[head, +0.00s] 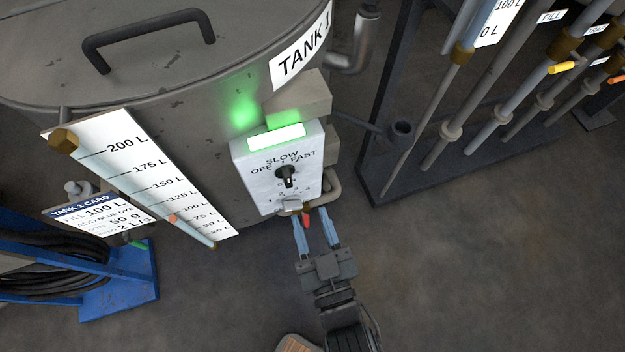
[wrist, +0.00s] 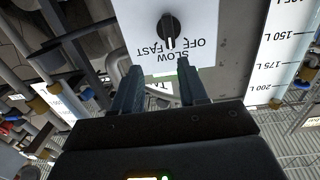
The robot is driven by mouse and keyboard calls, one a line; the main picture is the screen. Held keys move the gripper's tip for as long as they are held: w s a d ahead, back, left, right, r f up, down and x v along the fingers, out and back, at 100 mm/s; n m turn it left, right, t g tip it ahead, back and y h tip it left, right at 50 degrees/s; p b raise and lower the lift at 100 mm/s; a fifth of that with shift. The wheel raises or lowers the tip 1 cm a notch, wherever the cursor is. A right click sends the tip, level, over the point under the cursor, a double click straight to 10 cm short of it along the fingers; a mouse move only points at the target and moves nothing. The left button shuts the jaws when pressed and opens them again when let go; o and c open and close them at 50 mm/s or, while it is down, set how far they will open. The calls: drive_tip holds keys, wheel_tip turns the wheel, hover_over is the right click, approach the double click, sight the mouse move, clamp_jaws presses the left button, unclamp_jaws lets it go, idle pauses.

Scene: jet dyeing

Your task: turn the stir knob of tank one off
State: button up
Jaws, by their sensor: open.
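The stir knob (head: 287,176) is a black round knob on a white control box (head: 250,165) on the tank's side. It also shows in the wrist view (wrist: 170,31), where the panel appears upside down. The panel reads OFF, SLOW and FAST, and the knob's bar appears to point toward SLOW. A green lamp (head: 276,136) glows above the labels. My gripper (head: 314,215) is open and empty, just below the box's lower edge in the head view. In the wrist view its fingertips (wrist: 159,66) stand apart, short of the knob and not touching it.
Tank one (head: 190,75) fills the upper left. A level scale (head: 150,170) and a tank card (head: 100,213) are left of the box. A bent pipe (head: 334,185) runs close at its right. A dark rack with rods (head: 440,170) stands right. Floor is clear lower right.

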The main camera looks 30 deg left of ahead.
sight(289, 180)
drive_tip(key=shift+y, duration=0.3)
drive_tip(key=x, duration=0.6)
drive_tip(key=s+a+x, duration=0.1)
drive_tip(key=x, duration=0.2)
drive_tip(key=shift+a+f, duration=0.1)
clamp_jaws()
